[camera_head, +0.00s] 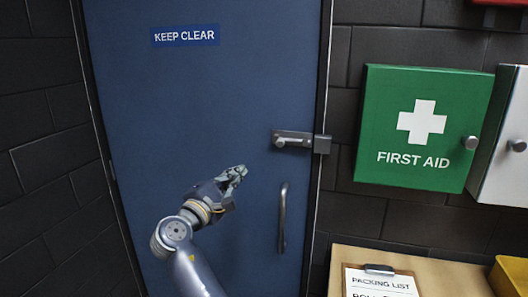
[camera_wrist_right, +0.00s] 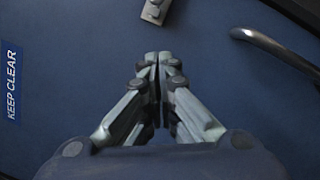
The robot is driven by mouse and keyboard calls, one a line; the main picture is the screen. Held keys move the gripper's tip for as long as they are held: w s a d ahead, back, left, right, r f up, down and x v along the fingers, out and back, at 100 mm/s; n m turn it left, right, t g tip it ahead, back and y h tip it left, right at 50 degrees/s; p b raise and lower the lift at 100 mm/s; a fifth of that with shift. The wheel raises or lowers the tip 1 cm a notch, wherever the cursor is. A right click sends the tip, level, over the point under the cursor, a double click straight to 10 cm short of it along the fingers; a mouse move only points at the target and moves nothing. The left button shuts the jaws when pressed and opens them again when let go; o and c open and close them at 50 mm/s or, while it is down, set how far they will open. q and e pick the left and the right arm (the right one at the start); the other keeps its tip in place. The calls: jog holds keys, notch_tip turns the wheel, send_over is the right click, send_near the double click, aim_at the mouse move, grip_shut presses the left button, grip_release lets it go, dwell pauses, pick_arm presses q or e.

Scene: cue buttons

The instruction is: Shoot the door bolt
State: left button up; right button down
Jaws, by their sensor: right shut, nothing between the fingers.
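The door bolt (camera_head: 292,139) is a small grey metal piece with a round knob at its left end, mounted near the right edge of the blue door (camera_head: 140,110). A darker keeper block (camera_head: 322,144) sits to its right on the frame. I cannot tell whether the bar reaches into the keeper. In the right wrist view, part of the bolt (camera_wrist_right: 155,11) shows at the top edge, beyond the fingertips. My right gripper (camera_head: 240,171) is shut and empty, below and left of the bolt, apart from it. Its closed fingers show in the wrist view (camera_wrist_right: 158,60). My left gripper is out of view.
A vertical pull handle (camera_head: 282,218) is below the bolt, right of my gripper. Right of the door hang a green first aid cabinet (camera_head: 420,128) and a white cabinet (camera_head: 507,140). A wooden table (camera_head: 445,272) with a clipboard (camera_head: 380,282) and yellow bin (camera_head: 510,275) stands lower right.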

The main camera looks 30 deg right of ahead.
jog(key=w+d+r+p, duration=0.2)
jog(key=d+p, duration=0.4)
jog(key=d, duration=0.5)
jog(key=shift+w+r, duration=0.35)
jog(key=shift+r, duration=0.05)
jog(key=shift+w, duration=0.1)
jog(key=s+d+p, duration=0.1)
jog(key=s+d, duration=0.1)
jog(key=s, duration=0.1)
jog(key=shift+s+d+p, duration=0.15)
jog(key=shift+d+p, duration=0.2)
jog(key=shift+p, duration=0.05)
